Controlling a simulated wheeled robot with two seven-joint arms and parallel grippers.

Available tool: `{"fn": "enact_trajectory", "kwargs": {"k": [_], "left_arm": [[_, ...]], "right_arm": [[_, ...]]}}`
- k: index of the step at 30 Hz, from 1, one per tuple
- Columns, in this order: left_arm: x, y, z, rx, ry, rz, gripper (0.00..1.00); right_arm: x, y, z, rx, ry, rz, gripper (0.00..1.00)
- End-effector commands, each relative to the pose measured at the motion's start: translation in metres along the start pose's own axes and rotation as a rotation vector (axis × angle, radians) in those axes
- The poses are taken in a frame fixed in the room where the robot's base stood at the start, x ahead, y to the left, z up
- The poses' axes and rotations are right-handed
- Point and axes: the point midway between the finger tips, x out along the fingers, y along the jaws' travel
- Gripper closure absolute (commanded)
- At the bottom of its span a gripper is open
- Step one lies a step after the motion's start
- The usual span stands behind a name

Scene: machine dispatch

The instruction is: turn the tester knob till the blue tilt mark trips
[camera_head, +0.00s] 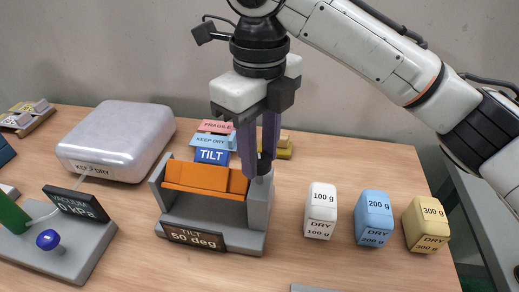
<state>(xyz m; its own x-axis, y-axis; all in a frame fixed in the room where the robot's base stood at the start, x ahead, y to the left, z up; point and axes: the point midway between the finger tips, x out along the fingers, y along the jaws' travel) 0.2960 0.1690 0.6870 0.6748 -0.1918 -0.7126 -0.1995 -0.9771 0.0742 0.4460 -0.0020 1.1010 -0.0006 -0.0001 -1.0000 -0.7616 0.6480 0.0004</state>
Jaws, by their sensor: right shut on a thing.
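The tester (258,215) is a grey stand with an orange cradle (205,179) in it. Its front display (193,237) reads "TILT 50 deg". My right gripper (258,155) comes down from above at the tester's right post and is shut on the dark knob (264,166) on top of it; the fingers hide part of the knob. A blue mark (212,156) lettered "TILT" shows just behind the cradle, in front of a light blue "KEEP DRY" mark and a red "FRAGILE" one. I cannot tell whether it has tripped. My left gripper is not in view.
A silver case (118,140) lies left of the tester. A vacuum unit (58,248) reading "0 kPa" stands front left. White (320,211), blue (374,218) and yellow (426,224) weights stand to the right. The table's front middle is mostly clear.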

Motion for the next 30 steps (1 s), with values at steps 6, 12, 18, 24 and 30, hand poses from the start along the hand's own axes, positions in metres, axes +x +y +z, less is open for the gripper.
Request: {"fn": "enact_trajectory", "kwargs": {"k": [6, 12, 18, 24, 30], "left_arm": [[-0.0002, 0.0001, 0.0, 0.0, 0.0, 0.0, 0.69], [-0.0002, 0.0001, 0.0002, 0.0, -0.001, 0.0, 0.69], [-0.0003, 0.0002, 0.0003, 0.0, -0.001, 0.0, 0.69], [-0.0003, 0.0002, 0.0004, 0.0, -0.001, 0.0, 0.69], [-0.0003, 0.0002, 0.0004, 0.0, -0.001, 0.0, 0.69]], "right_arm": [[-0.0012, -0.0004, 0.0003, -0.123, -0.002, -0.001, 0.92], [-0.0012, -0.0004, 0.0003, -0.187, -0.002, -0.001, 0.92], [-0.0012, -0.0005, 0.0003, -0.211, -0.002, -0.002, 0.92], [-0.0012, -0.0005, 0.0003, -0.212, -0.002, -0.002, 0.92], [-0.0012, -0.0005, 0.0003, -0.211, -0.002, -0.002, 0.63]]}}
